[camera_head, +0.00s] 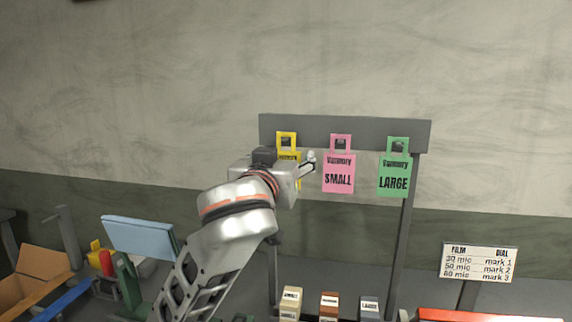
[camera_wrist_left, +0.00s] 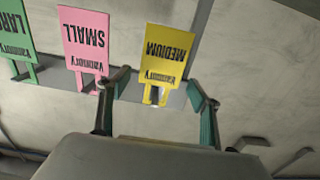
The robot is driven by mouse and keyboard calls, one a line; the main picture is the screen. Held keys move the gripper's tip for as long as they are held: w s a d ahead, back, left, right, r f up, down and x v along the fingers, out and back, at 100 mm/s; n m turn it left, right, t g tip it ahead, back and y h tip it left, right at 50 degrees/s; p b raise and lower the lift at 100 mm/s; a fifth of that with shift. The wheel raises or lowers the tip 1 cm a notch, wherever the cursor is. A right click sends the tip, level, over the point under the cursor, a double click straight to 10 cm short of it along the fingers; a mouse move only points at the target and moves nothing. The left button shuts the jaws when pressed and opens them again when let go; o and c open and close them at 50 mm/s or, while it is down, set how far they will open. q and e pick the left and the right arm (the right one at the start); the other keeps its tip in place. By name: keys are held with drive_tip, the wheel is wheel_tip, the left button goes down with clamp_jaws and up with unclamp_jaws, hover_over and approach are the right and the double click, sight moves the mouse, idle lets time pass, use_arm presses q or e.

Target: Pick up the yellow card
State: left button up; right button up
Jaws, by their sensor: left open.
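The yellow card hangs by its top tab from a grey rack board, at the left of the row; its tab (camera_head: 287,139) shows in the head view, while my left gripper hides most of its body. In the left wrist view the yellow card (camera_wrist_left: 169,48) appears upside down and reads "MEDIUM". My left gripper (camera_head: 305,164) is open in front of the card. In the left wrist view its two fingers (camera_wrist_left: 158,86) stand apart, one to each side of the card's tab end, with nothing seen between them gripped. My right gripper is not in view.
A pink "SMALL" card (camera_head: 339,174) and a green "LARGE" card (camera_head: 393,176) hang to the right on the grey rack board (camera_head: 370,130). Small labelled blocks (camera_head: 291,301) stand below. A sign (camera_head: 479,262) stands right, a cardboard box (camera_head: 38,268) left.

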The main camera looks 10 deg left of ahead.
use_arm(q)
drive_tip(key=shift+w, duration=0.35)
drive_tip(key=c, duration=0.8)
drive_tip(key=shift+c, duration=0.2)
